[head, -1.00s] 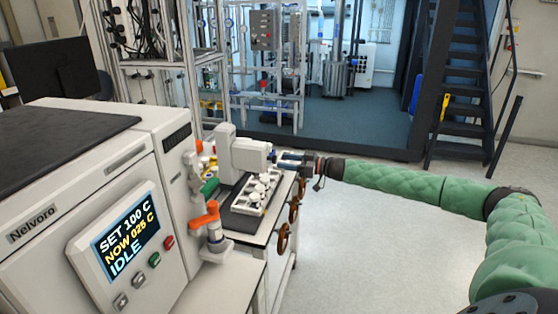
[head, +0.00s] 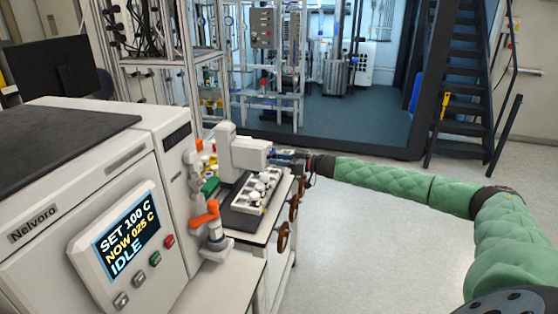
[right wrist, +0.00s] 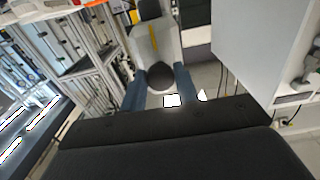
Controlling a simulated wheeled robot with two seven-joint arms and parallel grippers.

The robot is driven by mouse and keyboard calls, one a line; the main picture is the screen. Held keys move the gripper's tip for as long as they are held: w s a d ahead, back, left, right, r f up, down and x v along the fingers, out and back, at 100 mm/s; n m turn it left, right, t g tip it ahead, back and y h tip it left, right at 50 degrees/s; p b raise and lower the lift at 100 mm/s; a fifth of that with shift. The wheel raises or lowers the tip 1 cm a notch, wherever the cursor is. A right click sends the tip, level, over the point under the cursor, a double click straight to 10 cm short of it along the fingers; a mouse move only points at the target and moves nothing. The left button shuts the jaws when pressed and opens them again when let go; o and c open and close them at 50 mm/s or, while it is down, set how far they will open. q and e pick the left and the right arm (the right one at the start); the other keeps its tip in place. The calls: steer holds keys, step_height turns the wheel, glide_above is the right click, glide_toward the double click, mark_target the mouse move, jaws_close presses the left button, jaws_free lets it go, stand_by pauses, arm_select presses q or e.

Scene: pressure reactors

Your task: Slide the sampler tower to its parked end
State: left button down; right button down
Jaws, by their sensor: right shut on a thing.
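The sampler tower (head: 227,150) is a white upright with a box-like head (head: 250,154) reaching right. It stands behind a dark tray base on the bench beside the reactor cabinet. My right gripper (head: 282,158) reaches in from the right at the end of the head. In the right wrist view, its two blue-grey fingers (right wrist: 161,90) close around a dark round knob (right wrist: 160,77) on the pale tower body (right wrist: 155,45). The grip point is small and partly hidden in the head view. My left gripper is not in view.
A white tray of vials (head: 255,190) sits in front of the tower. An orange-handled valve (head: 207,215) stands close at the left, beside the reactor cabinet (head: 130,200) with its IDLE screen. Brown handwheels (head: 282,236) line the bench's right side. Open floor lies to the right.

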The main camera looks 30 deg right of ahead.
steer(key=shift+s+a, duration=0.1)
